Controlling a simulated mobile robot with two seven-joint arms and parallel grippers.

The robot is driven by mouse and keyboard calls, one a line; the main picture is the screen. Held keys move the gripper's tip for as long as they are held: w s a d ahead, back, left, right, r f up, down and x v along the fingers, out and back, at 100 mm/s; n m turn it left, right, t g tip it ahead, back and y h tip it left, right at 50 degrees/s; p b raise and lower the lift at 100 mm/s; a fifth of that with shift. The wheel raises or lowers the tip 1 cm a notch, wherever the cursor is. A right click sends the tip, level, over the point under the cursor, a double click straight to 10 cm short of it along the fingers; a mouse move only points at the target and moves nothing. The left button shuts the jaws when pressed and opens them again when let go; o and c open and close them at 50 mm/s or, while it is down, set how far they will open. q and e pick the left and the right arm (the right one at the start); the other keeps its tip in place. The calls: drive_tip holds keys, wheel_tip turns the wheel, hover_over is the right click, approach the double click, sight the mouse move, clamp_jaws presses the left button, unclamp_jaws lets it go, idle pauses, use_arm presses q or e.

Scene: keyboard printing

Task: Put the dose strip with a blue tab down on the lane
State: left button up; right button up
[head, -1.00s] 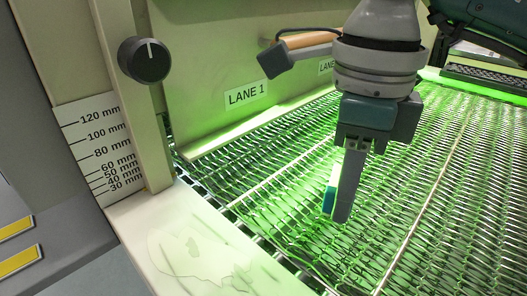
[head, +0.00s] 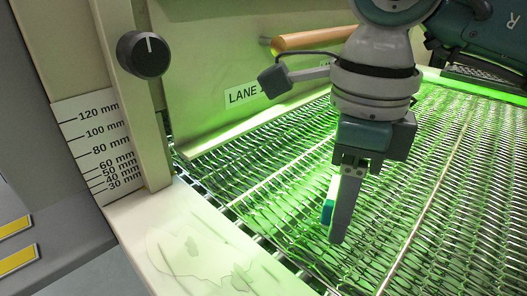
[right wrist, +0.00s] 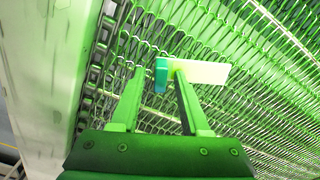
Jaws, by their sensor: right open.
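The dose strip is pale, with a blue tab (head: 327,212) at its near end. In the right wrist view its white part (right wrist: 208,73) extends right past one finger, and the blue tab (right wrist: 161,76) shows between the fingertips. My right gripper (head: 338,238) points down over the lane, and its fingers overlap in the head view. In the right wrist view the right gripper (right wrist: 157,70) has its fingers spread apart. The strip is at or just above the mesh lane (head: 285,215); I cannot tell if it touches. My left gripper is not in view.
A "LANE 1" label (head: 243,93) is on the back panel, below a wooden handle (head: 310,40). A post with a black knob (head: 143,54) and a millimetre scale (head: 98,140) stands at left. A pale ledge (head: 200,245) borders the mesh. Mesh to the right is clear.

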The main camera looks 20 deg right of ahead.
drive_tip(key=shift+r, duration=0.35)
wheel_tip(320, 180, up, 12)
drive_tip(key=p, duration=0.2)
drive_tip(key=shift+f+p, duration=0.15)
drive_tip(key=shift+p, duration=0.2)
